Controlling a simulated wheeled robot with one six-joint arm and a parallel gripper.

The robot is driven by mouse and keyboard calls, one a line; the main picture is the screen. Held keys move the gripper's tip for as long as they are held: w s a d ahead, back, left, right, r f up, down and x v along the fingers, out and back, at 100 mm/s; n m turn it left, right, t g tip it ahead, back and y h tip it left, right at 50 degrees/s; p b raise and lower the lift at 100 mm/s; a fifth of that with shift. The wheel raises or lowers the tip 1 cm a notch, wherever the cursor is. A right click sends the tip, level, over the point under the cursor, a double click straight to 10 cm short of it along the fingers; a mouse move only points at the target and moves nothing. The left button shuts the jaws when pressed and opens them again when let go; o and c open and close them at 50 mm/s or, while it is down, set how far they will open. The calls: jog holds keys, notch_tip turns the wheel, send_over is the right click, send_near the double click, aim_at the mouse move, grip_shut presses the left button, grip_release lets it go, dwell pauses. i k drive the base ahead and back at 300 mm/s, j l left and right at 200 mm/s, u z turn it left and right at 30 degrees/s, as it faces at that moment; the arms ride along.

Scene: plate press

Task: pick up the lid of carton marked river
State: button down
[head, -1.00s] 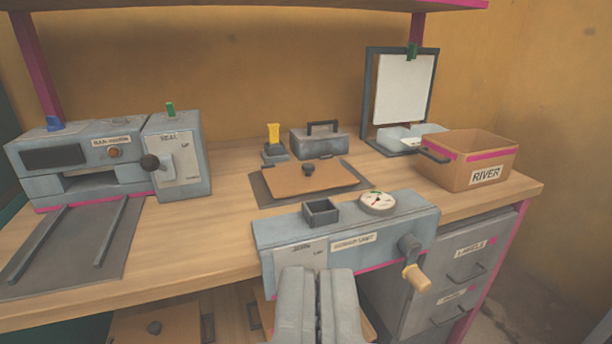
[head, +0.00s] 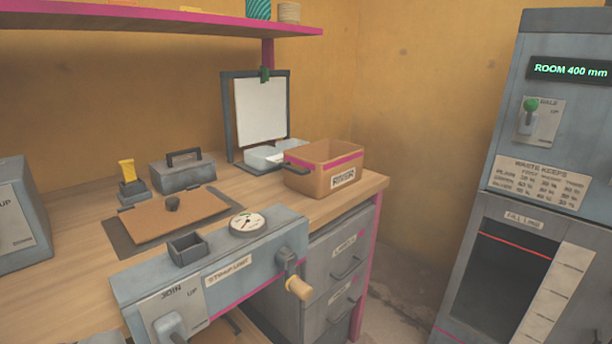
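The carton marked RIVER (head: 322,182) stands open at the right end of the bench. It is brown with a pink band and a dark handle on its left side, and no lid lies on it. A flat brown lid-like board (head: 205,208) with a dark knob lies on a dark mat (head: 122,238), left of the carton. I see no mark on this board. My gripper does not clearly show. A small grey shape is cut off at the bottom left edge, and I cannot tell what it is.
The stamp unit (head: 262,262), with gauge, small square cup and crank, stands in front of the board. A grey box (head: 183,176), a yellow-handled stamp (head: 128,175) and a clipboard stand (head: 228,115) are behind. A tall grey machine (head: 505,130) stands right, past open floor.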

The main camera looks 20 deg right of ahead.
aim_at(151, 221)
jog(key=i+l, duration=0.1)
jog(key=i, duration=0.45)
jog(key=i+u, duration=0.1)
jog(key=i, duration=0.45)
